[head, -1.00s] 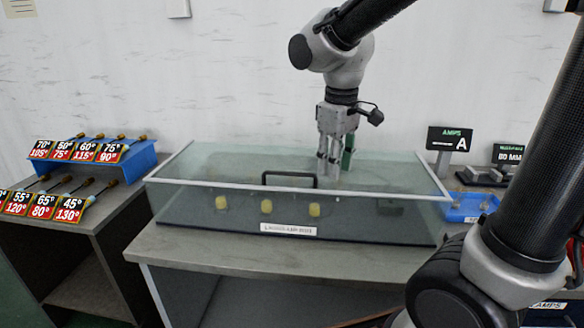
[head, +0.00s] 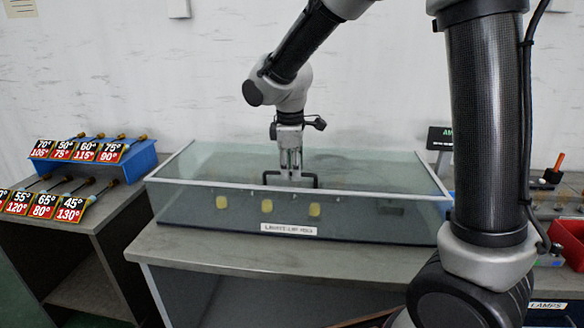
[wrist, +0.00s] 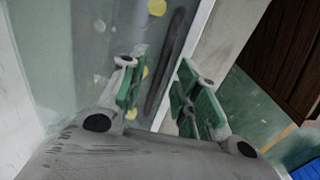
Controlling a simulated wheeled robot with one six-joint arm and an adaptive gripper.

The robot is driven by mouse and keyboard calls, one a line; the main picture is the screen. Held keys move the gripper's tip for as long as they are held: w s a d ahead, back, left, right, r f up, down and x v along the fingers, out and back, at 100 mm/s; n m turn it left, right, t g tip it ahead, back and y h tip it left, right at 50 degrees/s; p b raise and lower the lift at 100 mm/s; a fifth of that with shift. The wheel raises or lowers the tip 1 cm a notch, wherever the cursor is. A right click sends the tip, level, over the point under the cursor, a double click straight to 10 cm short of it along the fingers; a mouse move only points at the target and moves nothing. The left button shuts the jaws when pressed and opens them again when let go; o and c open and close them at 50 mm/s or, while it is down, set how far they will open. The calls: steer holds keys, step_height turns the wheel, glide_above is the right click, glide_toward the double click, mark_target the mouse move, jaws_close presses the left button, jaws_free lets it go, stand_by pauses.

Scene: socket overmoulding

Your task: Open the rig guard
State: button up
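The rig guard (head: 390,175) is a clear box with a pale frame on the grey bench, and it is closed. Its dark handle (head: 315,180) rises at the front edge of the lid, above a white label. My gripper (head: 290,172) points down at the handle in the head view, covering its middle. In the wrist view my gripper (wrist: 163,88) has its green-padded fingers apart, with the dark handle bar (wrist: 174,50) lying in line with the gap between them. I cannot tell whether a finger touches the handle.
Several yellow round parts (head: 266,206) show through the guard's front. A blue rack (head: 135,165) with numbered tags stands on the left bench. A red bin (head: 570,236) is at the right, partly behind my arm. The bench strip before the guard (head: 210,250) is clear.

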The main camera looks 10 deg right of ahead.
steer(key=shift+f, duration=0.1)
jaws_close()
